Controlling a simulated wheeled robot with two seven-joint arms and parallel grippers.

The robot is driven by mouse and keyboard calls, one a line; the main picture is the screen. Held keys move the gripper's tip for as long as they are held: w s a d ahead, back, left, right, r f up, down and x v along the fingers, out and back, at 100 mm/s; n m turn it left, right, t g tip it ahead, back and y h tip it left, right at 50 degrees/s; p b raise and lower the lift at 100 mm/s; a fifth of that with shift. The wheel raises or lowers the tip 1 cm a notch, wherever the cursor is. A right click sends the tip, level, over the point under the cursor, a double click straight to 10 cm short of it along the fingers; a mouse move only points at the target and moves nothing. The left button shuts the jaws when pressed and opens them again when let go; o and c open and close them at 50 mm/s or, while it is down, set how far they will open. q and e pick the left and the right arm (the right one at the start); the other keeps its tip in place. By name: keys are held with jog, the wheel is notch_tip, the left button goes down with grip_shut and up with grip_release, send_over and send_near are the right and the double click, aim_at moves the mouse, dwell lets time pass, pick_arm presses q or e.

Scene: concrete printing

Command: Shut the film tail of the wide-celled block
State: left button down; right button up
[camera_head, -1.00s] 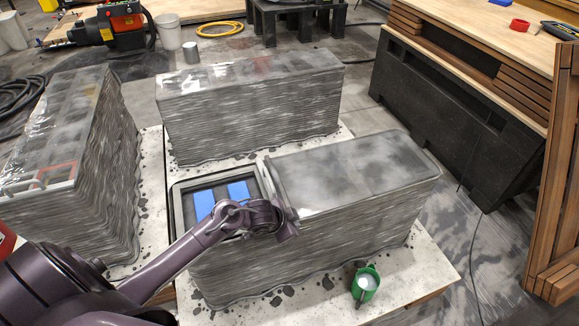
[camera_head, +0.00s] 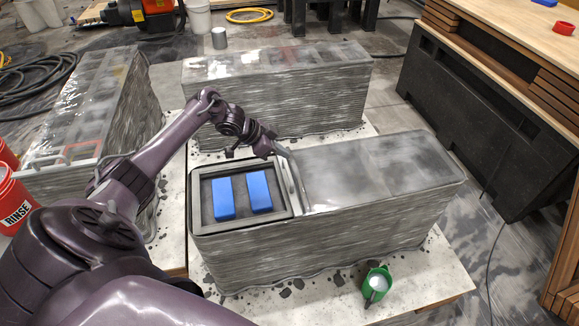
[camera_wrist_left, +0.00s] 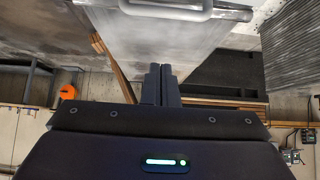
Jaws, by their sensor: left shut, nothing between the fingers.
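The front block (camera_head: 330,236), with layered grey walls, has clear film (camera_head: 370,170) over its middle and right. The film ends at a grey bar (camera_head: 291,184) lying across the block. Left of the bar, one wide framed cell (camera_head: 239,192) is uncovered, with two blue pieces (camera_head: 223,199) (camera_head: 260,191) in it. My left gripper (camera_head: 275,146) is by the bar's far end; contact cannot be told. In the left wrist view its fingers (camera_wrist_left: 161,72) are shut and empty, with a pale handle (camera_wrist_left: 165,10) and bar beyond them. My right gripper is not in view.
Another film-topped block (camera_head: 280,95) stands behind, and a many-celled block (camera_head: 85,120) stands at left. A green cup (camera_head: 376,284) sits on the slab near the front face. A red rinse bucket (camera_head: 14,205) is at far left. A dark bench (camera_head: 490,130) stands at right.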

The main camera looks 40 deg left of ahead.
pick_arm(q)
jog(key=b+x, duration=0.1)
jog(key=x, duration=0.8)
jog(key=shift+s+a+f, duration=0.15)
jog(key=shift+s+a+f+p, duration=0.25)
jog(key=shift+s+a+p, duration=0.65)
jog(key=shift+s, duration=0.25)
jog(key=shift+s+a, duration=0.15)
jog(key=shift+f, duration=0.15)
